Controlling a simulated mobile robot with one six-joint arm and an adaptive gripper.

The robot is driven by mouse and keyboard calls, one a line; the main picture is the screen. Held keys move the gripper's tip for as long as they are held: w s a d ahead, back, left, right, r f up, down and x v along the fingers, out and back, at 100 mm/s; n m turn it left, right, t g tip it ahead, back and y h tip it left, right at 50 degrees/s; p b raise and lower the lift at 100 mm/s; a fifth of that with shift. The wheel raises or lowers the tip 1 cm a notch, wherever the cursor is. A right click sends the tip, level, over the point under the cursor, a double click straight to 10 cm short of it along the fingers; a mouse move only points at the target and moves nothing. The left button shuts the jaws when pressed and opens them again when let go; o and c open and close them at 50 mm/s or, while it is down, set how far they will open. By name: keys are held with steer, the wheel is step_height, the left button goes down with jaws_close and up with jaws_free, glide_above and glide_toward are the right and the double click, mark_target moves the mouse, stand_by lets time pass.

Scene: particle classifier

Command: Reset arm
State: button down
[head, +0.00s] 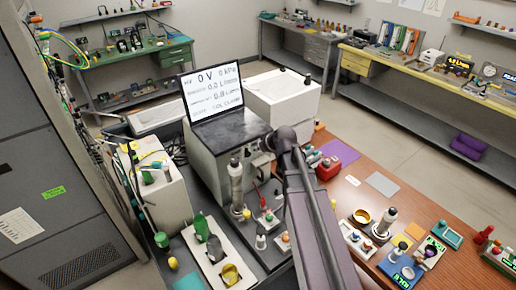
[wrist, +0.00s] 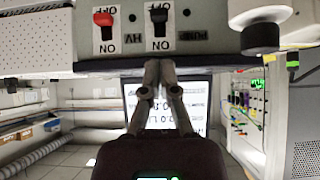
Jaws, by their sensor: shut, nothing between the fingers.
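My arm (head: 318,225) rises from the bottom middle of the head view to the instrument box. My gripper (wrist: 160,66) is shut and empty in the wrist view, its two fingers together just below the switch panel. The panel (wrist: 205,42) carries a red switch (wrist: 103,19) and a black switch (wrist: 158,15), with HV and PUMP labels upside down. I cannot tell if the fingertips touch the panel. In the head view the gripper is small and dark beside the grey instrument box (head: 205,165), its fingers unclear. A screen (head: 212,92) on the box reads 0 V.
The wooden bench (head: 340,180) at right holds a gold ring (head: 362,216), a red box (head: 328,168) and several small devices. A white tray (head: 215,247) with bottles lies left of my arm. A grey cabinet (head: 45,165) stands far left.

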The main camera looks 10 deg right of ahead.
steer(key=s+a+f+m+g+h+b, duration=0.1)
steer(key=s+f+g+b, duration=0.3)
steer(key=s+f, duration=0.4)
steer(key=s+a+f+m+g+h+b, duration=0.1)
steer(key=s+f+m+g+h+b, duration=0.1)
steer(key=s+f+b, duration=0.5)
steer(key=s+f+m+g, duration=0.1)
steer(key=s+g, duration=0.1)
steer(key=s, duration=0.4)
steer(key=shift+a+f+m+h, duration=0.15)
steer(key=shift+f+m+h, duration=0.05)
steer(key=shift+m+h, duration=0.1)
stand_by(1.5)
